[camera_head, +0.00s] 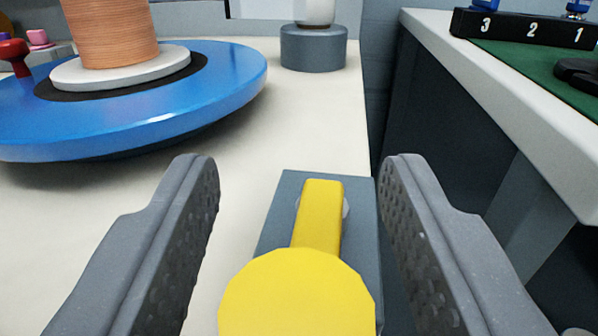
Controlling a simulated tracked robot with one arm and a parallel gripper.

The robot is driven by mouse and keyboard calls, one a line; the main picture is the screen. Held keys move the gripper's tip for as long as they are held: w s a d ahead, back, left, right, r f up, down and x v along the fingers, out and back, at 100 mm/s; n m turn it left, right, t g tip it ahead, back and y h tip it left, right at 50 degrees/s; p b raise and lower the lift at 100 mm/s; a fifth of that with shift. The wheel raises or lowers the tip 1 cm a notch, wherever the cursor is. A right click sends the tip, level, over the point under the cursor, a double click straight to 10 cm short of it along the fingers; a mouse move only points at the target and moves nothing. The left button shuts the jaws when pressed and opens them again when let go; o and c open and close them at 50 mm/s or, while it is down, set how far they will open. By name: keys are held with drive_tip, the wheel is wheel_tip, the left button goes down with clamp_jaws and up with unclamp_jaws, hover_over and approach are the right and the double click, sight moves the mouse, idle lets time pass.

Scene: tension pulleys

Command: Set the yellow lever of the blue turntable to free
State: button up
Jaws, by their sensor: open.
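The yellow lever (319,215) sits on a dark grey base plate (275,224) on the cream table. Its round yellow knob (297,295) is close to the camera at the bottom, and its arm runs away from me to a pivot on the plate. The blue turntable (205,90) is at the upper left, partly cut off by the frame. My gripper (297,170) is open, with one finger on each side of the lever. The fingers look apart from the lever. The knob hides part of the plate.
A copper-coloured spool (110,30) stands on a pale disc on the turntable. A grey cylinder (313,48) stands at the back of the table. The table's right edge drops to a gap. Beyond it, another bench (500,85) holds a numbered black block (525,28).

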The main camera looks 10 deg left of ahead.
clamp_jaws()
drive_tip(key=shift+d, duration=0.3)
drive_tip(key=shift+a, duration=0.1)
